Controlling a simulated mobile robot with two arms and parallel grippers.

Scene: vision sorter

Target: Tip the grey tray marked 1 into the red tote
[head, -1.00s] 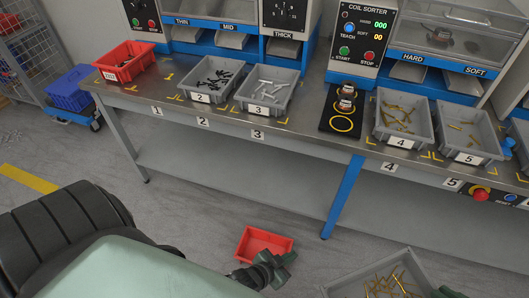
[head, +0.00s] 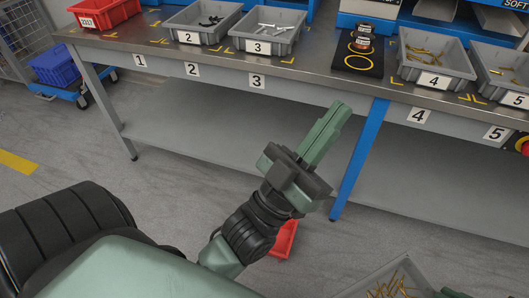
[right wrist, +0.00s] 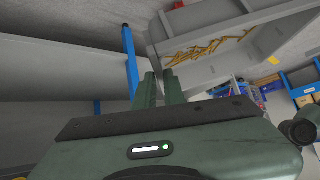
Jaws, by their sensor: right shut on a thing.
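A grey tray (head: 372,276) holding brass-coloured screws (head: 392,287) is at the bottom right of the head view, cut off by the frame. No number shows on it. My right gripper (right wrist: 161,84) is shut on its wall in the right wrist view, where the tray (right wrist: 225,68) also shows. A red container (head: 284,240) is low near the floor, mostly hidden behind my left arm. Another red bin (head: 105,13) with a white label stands on the bench at the left. My left gripper (head: 324,132) points up in front of the bench, shut and empty.
On the bench (head: 320,62) stand grey trays marked 2 (head: 190,38), 3 (head: 258,47), 4 (head: 433,81) and 5 (head: 516,100). The bench spot above label 1 is bare. A blue leg (head: 358,160) stands right of my left gripper. A blue crate (head: 62,65) sits far left.

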